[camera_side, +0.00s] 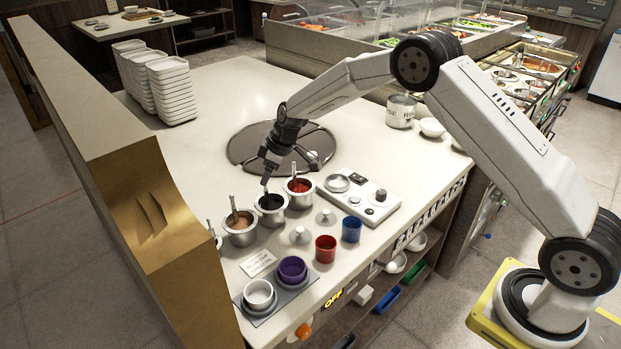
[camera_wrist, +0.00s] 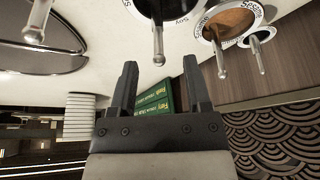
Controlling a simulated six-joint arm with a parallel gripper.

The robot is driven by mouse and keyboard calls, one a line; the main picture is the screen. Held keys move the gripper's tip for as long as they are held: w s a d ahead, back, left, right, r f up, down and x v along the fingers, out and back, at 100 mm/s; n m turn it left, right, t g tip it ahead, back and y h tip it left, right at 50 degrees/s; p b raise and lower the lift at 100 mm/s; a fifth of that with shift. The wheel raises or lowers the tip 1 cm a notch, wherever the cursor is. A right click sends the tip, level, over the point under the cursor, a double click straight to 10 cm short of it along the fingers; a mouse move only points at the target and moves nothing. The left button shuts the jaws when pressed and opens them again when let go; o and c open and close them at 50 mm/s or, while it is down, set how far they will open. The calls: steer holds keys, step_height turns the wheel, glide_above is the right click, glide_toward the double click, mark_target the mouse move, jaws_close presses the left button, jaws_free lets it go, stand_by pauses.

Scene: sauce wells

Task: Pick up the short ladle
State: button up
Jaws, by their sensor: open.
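Several ladle handles stick up from the sauce wells. In the side view they rise from the red well (camera_side: 300,187), the brown well (camera_side: 239,224) and a well at the left edge. I cannot tell surely which ladle is the short one. My gripper (camera_side: 264,184) points down just over the dark sauce well (camera_side: 271,206). In the wrist view, my gripper (camera_wrist: 160,68) is open and empty. The dark well's ladle handle (camera_wrist: 158,38) ends just beyond the fingertips, roughly midway between them. Another handle (camera_wrist: 219,55) is to the right, a further one (camera_wrist: 37,22) to the left.
A red cup (camera_side: 325,249), a blue cup (camera_side: 351,229) and two loose lids sit in front of the wells. A wooden wall (camera_side: 120,160) borders the counter's left. The counter's middle is largely clear.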

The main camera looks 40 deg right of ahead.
mark_target(264, 190)
steer(key=shift+x, duration=2.5)
steer(key=shift+d, duration=0.1)
jaws_close()
